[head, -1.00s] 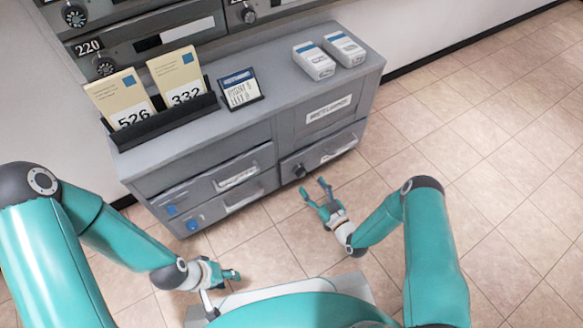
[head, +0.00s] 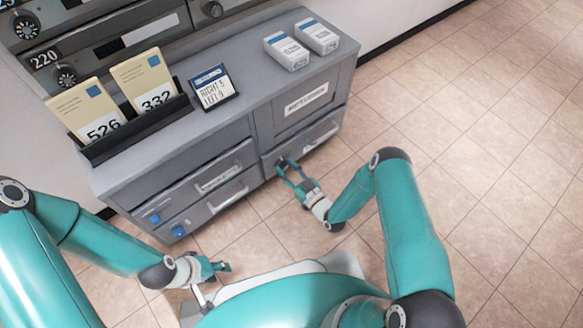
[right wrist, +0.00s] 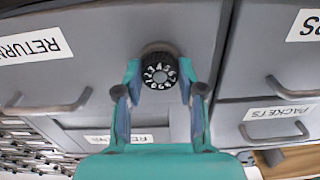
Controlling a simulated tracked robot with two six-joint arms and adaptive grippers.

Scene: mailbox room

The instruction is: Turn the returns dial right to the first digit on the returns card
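The returns dial (right wrist: 160,71) is a round black knob with white digits on a grey drawer front, beside a label reading RETURNS (right wrist: 36,46). My right gripper (right wrist: 160,80) has one teal fingertip against each side of it, with no clear gap. In the head view the right gripper (head: 286,166) is at the lower right drawer and mostly hides the dial. The returns card (head: 213,89) stands on the cabinet top; its lines look like RIGHT 5 and LEFT 9, but the digits are small. My left gripper (head: 222,268) hangs empty before the cabinet; its finger gap is unclear.
The grey cabinet (head: 225,130) also carries a black holder (head: 140,128) with two cards, 526 and 332, and two white boxes (head: 287,52). Mailboxes with dials line the wall behind. A drawer handle (right wrist: 45,105) lies beside the dial. The tiled floor at right is clear.

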